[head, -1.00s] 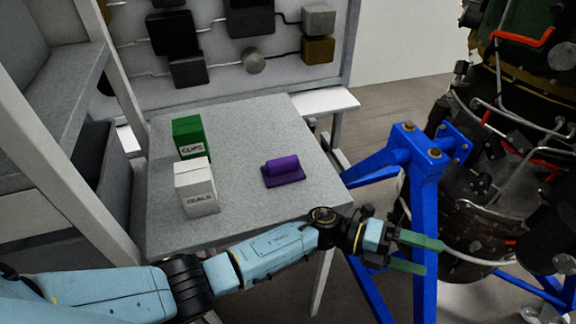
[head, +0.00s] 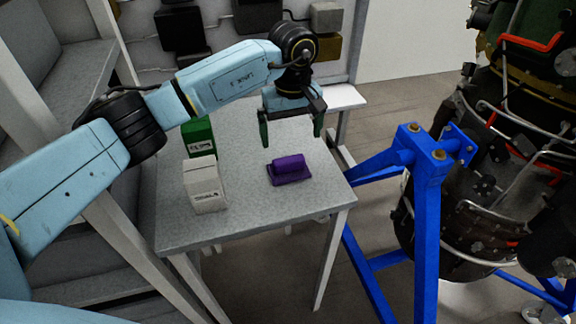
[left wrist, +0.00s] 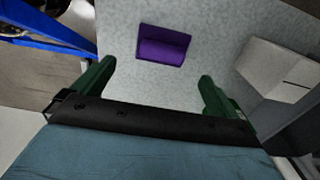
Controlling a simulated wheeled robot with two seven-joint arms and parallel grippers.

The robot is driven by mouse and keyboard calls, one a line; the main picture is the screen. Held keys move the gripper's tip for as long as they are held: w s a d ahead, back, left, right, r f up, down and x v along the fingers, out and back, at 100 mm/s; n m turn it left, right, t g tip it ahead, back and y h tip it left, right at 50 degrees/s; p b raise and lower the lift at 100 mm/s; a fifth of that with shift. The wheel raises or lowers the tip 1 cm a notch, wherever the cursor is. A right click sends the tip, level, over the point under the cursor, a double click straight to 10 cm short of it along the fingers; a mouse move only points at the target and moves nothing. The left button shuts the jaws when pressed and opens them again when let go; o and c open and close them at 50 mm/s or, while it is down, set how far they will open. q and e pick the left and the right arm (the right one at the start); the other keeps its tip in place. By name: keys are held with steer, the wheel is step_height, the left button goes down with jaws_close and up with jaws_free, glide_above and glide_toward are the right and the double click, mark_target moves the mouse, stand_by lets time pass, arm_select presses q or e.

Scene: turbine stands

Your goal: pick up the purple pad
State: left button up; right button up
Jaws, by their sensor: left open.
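The purple pad (head: 289,169) lies on the grey table, with a raised rounded grip on a flat base. It also shows in the left wrist view (left wrist: 163,46), beyond the fingertips and roughly between them. My left gripper (head: 292,142) points down above the table, close to the pad and apart from it. Its green fingers are spread wide and empty, as the left wrist view (left wrist: 156,78) also shows. My right gripper is in neither view.
A white box (head: 205,186) and a green box (head: 199,137) stand on the table (head: 250,215) left of the pad. A blue stand (head: 424,215) holding the turbine is to the right. Shelving is at the left. The table's right front area is clear.

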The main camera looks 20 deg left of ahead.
mark_target(289, 158)
arm_select(q)
step_height(289, 158, down, 4)
steer(key=shift+f, duration=0.1)
steer(key=f, duration=0.1)
steer(key=f+p, duration=0.1)
steer(key=f, duration=0.3)
steer(key=shift+a, duration=0.3)
steer(key=c, duration=1.1)
